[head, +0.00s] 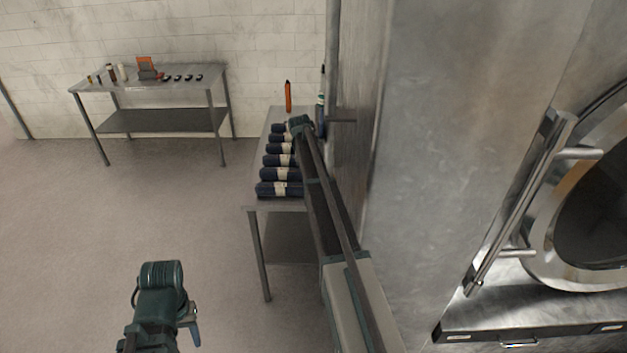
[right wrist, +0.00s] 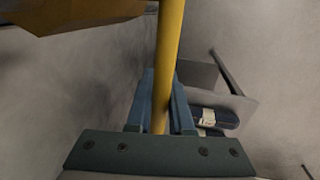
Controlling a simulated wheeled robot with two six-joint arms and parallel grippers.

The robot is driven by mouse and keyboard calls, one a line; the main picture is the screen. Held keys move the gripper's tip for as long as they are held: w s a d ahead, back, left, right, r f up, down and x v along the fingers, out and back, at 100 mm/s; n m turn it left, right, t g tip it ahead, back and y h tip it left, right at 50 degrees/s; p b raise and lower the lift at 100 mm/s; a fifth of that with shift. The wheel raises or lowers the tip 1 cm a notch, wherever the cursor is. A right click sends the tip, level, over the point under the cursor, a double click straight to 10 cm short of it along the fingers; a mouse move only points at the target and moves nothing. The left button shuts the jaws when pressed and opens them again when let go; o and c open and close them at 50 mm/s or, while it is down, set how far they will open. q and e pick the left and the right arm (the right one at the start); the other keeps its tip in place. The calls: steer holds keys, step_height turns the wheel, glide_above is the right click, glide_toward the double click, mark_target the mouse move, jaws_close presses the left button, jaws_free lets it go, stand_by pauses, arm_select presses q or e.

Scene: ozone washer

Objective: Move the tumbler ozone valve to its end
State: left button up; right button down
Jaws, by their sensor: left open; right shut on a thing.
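In the right wrist view my right gripper (right wrist: 163,88) is shut on a yellow rod (right wrist: 170,35), with one blue finger on each side of it. The rod runs from the top edge down between the fingers; I take it for the valve's handle. An orange-brown angular part (right wrist: 75,14) shows at the top left, and I cannot tell whether it joins the rod. In the head view the right arm reaches along the side of the steel machine, and its jaws and the rod do not show. My left gripper (head: 165,318) is open and empty, low over the floor.
The steel machine (head: 455,130) with a round door and bar handle (head: 520,200) fills the right. A narrow table (head: 280,205) bears several dark blue rolls (head: 280,188) beside my right arm. A steel table (head: 150,88) with small items stands far left. The left floor is clear.

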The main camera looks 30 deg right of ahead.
stand_by(0.4)
steer(key=c, duration=1.2)
jaws_free()
steer(key=shift+o, duration=0.6)
steer(key=shift+f, duration=0.1)
